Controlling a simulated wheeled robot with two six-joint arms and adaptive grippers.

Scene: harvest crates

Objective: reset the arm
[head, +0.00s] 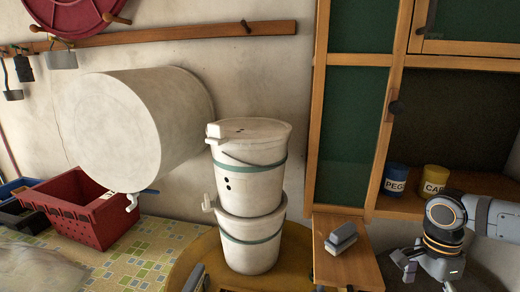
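My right arm comes in from the right edge. Its gripper (428,278) hangs at the lower right, in front of the wooden cabinet. Its finger linkages are spread apart, so it looks open, and I see nothing between them. The lower ends of the fingers run close to the bottom edge of the picture and are hard to make out.
Two stacked white buckets (250,185) stand on a round wooden top (193,256). A grey block (341,238) lies on a wooden board (350,267) beside my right gripper. Blue (396,179) and yellow (434,179) tins stand on the cabinet shelf. A red crate (100,226) sits left.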

